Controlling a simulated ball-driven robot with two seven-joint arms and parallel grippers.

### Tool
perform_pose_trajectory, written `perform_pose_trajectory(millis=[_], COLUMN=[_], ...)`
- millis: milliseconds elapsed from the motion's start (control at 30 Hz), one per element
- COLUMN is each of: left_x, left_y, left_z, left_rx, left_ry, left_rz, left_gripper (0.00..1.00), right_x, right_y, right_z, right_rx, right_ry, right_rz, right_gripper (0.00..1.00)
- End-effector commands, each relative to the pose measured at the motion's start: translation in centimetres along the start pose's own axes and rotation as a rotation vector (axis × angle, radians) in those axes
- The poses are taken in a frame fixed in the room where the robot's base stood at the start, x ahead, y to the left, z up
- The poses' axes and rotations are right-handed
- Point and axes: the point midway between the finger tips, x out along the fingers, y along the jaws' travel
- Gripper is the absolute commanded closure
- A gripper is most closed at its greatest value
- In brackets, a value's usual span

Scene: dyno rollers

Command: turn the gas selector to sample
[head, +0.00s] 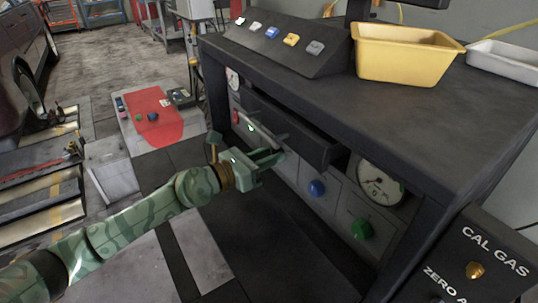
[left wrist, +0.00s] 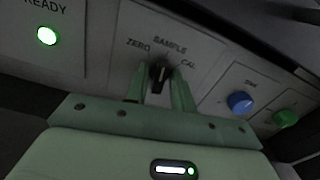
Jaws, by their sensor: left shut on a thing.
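The gas selector (left wrist: 159,74) is a small black knob on the grey front panel, with the words ZERO, SAMPLE and CAL printed in an arc around it. In the left wrist view it stands upright just below SAMPLE, though its exact pointing is hard to read. My left gripper (left wrist: 160,90) is shut on the knob, one green finger on each side. In the head view my left gripper (head: 272,157) reaches the panel under the bench top and hides the selector. My right gripper is in neither view.
A green READY light (left wrist: 47,36) is left of the selector; blue (head: 317,187) and green (head: 361,229) knobs are to its right. A dark drawer (head: 290,132) juts out above the panel. A gauge (head: 381,182) and a CAL GAS box (head: 480,262) stand farther right.

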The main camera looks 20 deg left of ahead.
Motion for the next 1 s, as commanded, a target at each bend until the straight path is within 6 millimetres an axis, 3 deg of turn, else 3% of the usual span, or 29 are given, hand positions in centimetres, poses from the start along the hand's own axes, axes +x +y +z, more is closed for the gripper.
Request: perform_pose_trajectory(millis=[333, 833, 867, 1000], left_x=[-0.02, -0.03, -0.03, -0.02], left_y=[0.03, 0.01, 0.01, -0.01], left_z=[0.01, 0.0, 0.0, 0.0], left_rx=[0.126, 0.144, 0.144, 0.143], left_ry=[0.0, 0.0, 0.0, 0.0], left_rz=[0.001, 0.001, 0.001, 0.001], left_gripper=[0.98, 0.98, 0.7, 0.67], right_x=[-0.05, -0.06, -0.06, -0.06], right_y=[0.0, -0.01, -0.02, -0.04], right_z=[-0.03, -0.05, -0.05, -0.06], right_rx=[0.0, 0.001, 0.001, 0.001], right_ry=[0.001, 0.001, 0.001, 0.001], right_rz=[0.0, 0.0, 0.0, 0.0], right_gripper=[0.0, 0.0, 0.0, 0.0])
